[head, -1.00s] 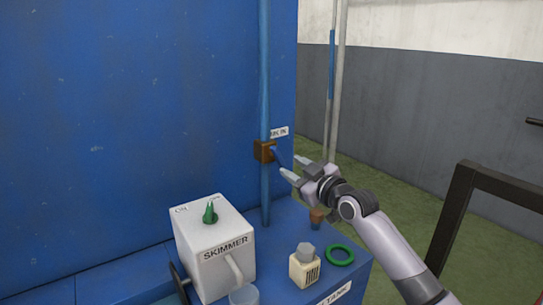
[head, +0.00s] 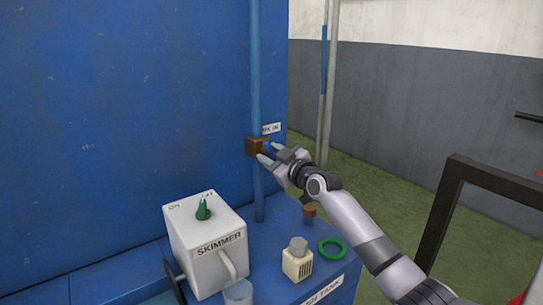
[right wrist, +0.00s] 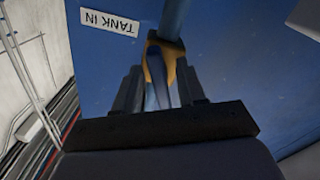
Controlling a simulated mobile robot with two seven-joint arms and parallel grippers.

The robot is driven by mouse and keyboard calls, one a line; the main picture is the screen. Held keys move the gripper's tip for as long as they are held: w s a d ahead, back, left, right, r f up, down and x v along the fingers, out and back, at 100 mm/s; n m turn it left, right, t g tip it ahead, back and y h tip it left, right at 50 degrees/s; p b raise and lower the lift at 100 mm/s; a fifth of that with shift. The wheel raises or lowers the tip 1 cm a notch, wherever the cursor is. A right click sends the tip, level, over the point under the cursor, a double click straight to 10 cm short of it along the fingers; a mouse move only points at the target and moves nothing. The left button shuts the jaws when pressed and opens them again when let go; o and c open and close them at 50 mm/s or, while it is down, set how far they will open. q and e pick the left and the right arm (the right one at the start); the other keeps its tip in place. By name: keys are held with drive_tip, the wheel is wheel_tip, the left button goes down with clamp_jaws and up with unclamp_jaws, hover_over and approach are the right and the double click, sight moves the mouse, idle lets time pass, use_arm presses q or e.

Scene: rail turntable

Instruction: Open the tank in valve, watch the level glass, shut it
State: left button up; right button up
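The tank in valve (head: 256,146) is a brown block on the upright blue pipe (head: 257,80), beside a white label (head: 271,128). In the right wrist view the label (right wrist: 109,22) reads TANK IN. My right gripper (head: 271,153) is at the valve with its fingers apart. In the right wrist view the blue valve lever (right wrist: 158,78) lies between the two fingers; I cannot tell whether they touch it. A thin upright tube with a blue stretch (head: 324,60), possibly the level glass, stands behind to the right. My left gripper is out of view.
A white SKIMMER box (head: 210,255) with a green knob (head: 203,208) stands on the blue ledge. Near it are a clear cup (head: 238,293), a cream bottle (head: 297,262), a green ring (head: 332,248) and a brown-topped piece (head: 309,211). A dark frame (head: 445,215) stands at right.

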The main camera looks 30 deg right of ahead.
clamp_jaws()
drive_tip(key=shift+a+m+p, duration=0.15)
drive_tip(key=shift+m+p, duration=0.25)
drive_tip(key=shift+m, duration=2.3)
unclamp_jaws()
drive_tip(key=shift+s, duration=0.1)
drive_tip(key=s+d, duration=0.1)
drive_tip(key=s, duration=0.6)
